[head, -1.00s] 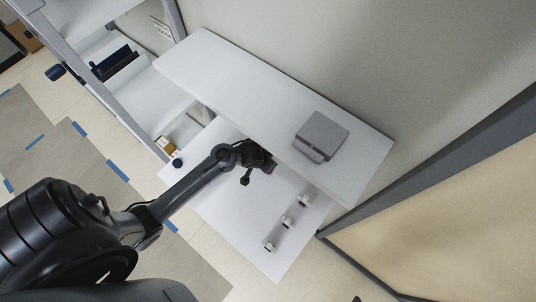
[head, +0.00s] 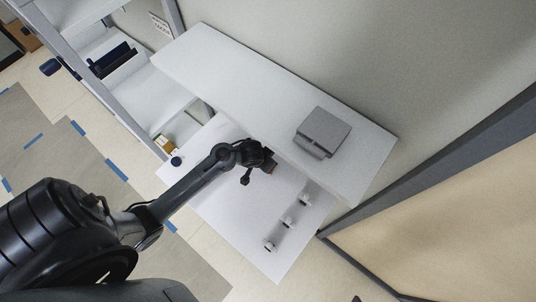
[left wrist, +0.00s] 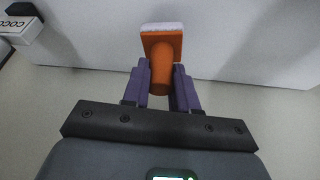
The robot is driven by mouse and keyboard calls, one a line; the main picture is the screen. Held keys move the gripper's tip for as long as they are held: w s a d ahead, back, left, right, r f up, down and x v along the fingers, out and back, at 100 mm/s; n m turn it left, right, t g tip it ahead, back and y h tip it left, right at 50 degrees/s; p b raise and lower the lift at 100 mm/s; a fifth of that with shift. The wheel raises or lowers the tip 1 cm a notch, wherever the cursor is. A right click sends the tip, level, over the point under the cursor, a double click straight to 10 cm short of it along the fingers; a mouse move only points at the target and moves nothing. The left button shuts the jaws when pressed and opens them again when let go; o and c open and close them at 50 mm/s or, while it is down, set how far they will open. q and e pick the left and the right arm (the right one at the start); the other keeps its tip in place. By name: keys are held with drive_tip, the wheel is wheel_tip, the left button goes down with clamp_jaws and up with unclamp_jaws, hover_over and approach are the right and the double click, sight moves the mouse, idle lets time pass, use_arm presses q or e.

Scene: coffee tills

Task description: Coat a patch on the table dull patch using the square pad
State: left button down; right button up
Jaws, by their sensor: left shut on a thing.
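My left gripper (left wrist: 161,82) has purple fingers shut on the orange handle of the square pad (left wrist: 162,45). The pad's white face points away from the gripper, toward the white surface at the top of the left wrist view. I cannot tell whether it touches that surface. In the head view my left gripper (head: 268,160) is over the lower white table (head: 215,190), close to the front edge of the raised white shelf. Only a small reddish bit shows at its tip. I cannot make out a dull patch on the table. My right gripper is out of view.
A grey box-like device (head: 323,130) stands on the raised shelf (head: 235,75). Several small white items, one of them a white piece (head: 269,245), stand in a row on the lower table's right side. A lettered box (left wrist: 18,25) shows in the left wrist view.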

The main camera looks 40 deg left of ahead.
use_arm(q)
drive_tip(key=shift+f+b, duration=0.6)
drive_tip(key=shift+f, duration=0.35)
